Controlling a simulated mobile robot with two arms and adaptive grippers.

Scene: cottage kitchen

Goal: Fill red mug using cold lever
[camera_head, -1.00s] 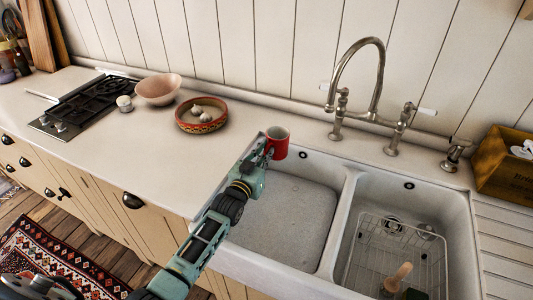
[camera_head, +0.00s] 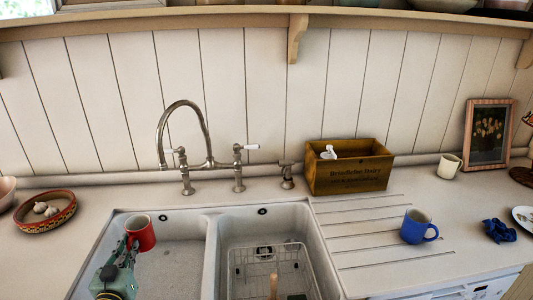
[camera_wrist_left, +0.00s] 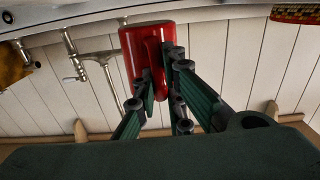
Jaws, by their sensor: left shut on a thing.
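The red mug (camera_head: 141,231) is upright over the left part of the left basin (camera_head: 172,270). My left gripper (camera_head: 127,248) is shut on it from the near side. In the left wrist view the fingers (camera_wrist_left: 163,84) close around the handle side of the red mug (camera_wrist_left: 140,42). The metal tap (camera_head: 205,135) stands behind the sink, its curved spout to the right of and behind the mug. It has a right lever with a white handle (camera_head: 251,147) and a left lever (camera_head: 170,151). No hot or cold marking can be read. The mug's inside is only partly visible.
A wire rack (camera_head: 268,268) sits in the right basin. A wooden crate (camera_head: 347,168) stands behind the drainboard. A blue mug (camera_head: 416,228), a blue cloth (camera_head: 498,230) and a cream mug (camera_head: 449,166) are to the right. A bowl with garlic (camera_head: 47,222) is on the left counter.

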